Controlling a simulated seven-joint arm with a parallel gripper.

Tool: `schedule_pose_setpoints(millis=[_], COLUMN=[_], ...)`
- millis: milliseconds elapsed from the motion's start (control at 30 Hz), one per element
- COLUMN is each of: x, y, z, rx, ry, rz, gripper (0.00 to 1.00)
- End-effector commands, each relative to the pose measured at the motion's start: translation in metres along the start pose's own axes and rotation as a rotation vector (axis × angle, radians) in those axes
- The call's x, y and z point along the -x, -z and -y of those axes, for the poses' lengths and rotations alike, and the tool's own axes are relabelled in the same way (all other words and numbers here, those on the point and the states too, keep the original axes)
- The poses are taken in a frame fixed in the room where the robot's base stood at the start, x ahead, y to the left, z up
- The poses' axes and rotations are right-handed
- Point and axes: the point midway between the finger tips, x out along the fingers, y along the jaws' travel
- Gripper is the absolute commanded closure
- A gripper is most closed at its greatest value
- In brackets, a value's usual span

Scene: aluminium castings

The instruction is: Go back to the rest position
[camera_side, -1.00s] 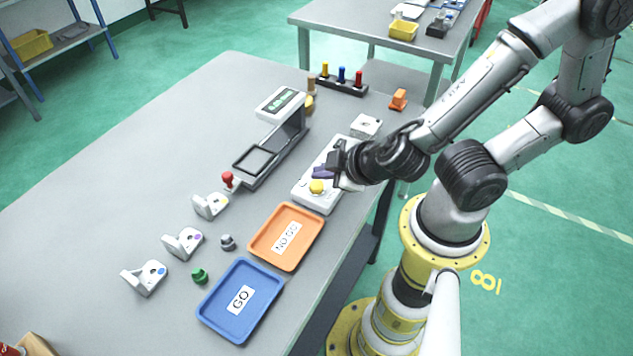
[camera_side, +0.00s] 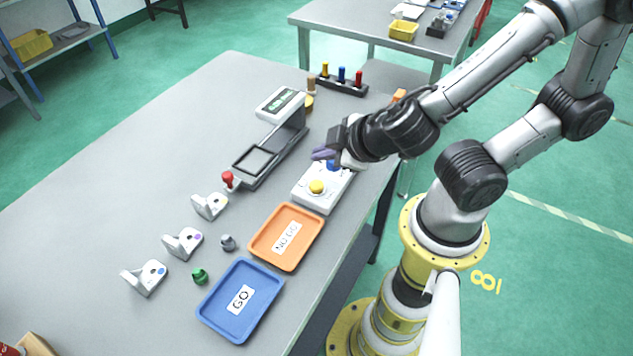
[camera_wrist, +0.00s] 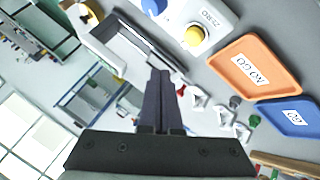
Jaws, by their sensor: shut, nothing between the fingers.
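My gripper (camera_side: 322,154) is shut and empty, above the white button box (camera_side: 311,198) in the side view. The box has a yellow button (camera_side: 317,187) and a blue button (camera_side: 333,166), and the gripper hides part of its far end. In the wrist view the fingers of my gripper (camera_wrist: 160,75) are together, with nothing between them. The box's yellow button (camera_wrist: 194,37) shows at the top there.
An orange NO GO tray (camera_side: 262,256) and a blue GO tray (camera_side: 215,322) lie near the table's front edge. Several white castings (camera_side: 184,243) stand to their left. The table's left part is clear.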

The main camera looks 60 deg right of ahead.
Motion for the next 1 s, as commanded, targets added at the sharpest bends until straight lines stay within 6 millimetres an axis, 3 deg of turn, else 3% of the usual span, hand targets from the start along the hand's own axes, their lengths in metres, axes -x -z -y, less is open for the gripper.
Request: schedule_pose_setpoints(millis=[567,667,767,900,1000], x=[-0.002,-0.003,0.005,0.03,0.052], y=[-0.002,-0.003,-0.003,-0.021,-0.035], z=[-0.003,-0.019,-0.052,-0.096,-0.111], rx=[-0.011,-0.064,-0.214,-0.471,-0.599], ry=[-0.008,-0.039,-0.085,-0.122,-0.107], rz=[0.008,0.028,0.058,0.156,0.223], gripper=[1.0,1.0,1.0,1.0,1.0])
